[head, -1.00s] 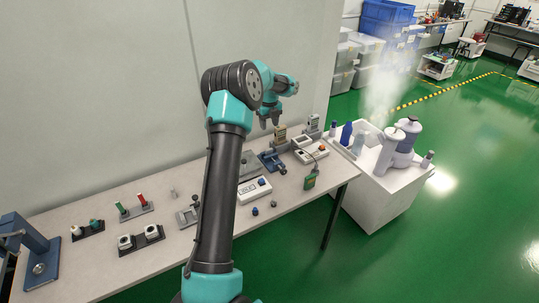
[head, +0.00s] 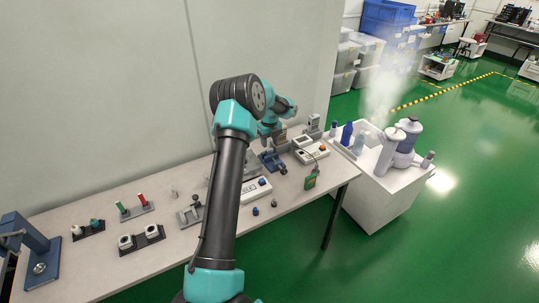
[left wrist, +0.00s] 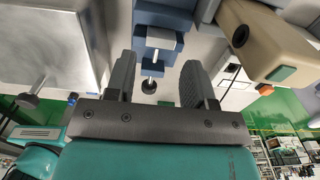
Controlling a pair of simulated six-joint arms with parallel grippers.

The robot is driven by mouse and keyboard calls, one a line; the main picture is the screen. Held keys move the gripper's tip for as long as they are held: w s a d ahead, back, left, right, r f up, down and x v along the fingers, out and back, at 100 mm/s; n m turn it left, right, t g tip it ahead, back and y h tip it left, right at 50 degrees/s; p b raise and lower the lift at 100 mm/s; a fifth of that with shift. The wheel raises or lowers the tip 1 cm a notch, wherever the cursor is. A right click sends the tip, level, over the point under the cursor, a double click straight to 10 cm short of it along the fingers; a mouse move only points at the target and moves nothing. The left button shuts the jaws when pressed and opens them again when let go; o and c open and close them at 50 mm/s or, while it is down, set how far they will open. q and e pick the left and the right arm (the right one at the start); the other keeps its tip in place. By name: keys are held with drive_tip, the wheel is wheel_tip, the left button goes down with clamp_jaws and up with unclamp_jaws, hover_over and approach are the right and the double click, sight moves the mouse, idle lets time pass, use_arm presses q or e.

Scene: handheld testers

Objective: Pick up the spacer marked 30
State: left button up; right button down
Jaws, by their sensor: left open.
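No marking 30 can be read in either view, and I cannot pick out the spacer. My left gripper (head: 270,141) is at the back of the bench, over the blue fixture (head: 272,161) and partly hidden behind my own arm. In the left wrist view its two jaws (left wrist: 160,86) are apart with nothing held between them. A blue clamp part (left wrist: 158,42) with a thin metal pin lies just beyond the jaws, in line with the gap. My right gripper is in neither view.
A beige handheld tester (left wrist: 263,40) is close to the right jaw. A white instrument (head: 311,151) and a green tester (head: 311,180) lie right of the fixture. Small racks (head: 140,241) fill the bench's left part. A white cart (head: 378,195) stands beyond the bench's right end.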

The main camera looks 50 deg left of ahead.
use_arm(q)
wheel_tip(320, 180, down, 5)
drive_tip(key=shift+a+f, duration=0.1)
idle(0.6)
drive_tip(key=c, duration=0.7)
wheel_tip(320, 180, up, 10)
idle(0.4)
idle(0.3)
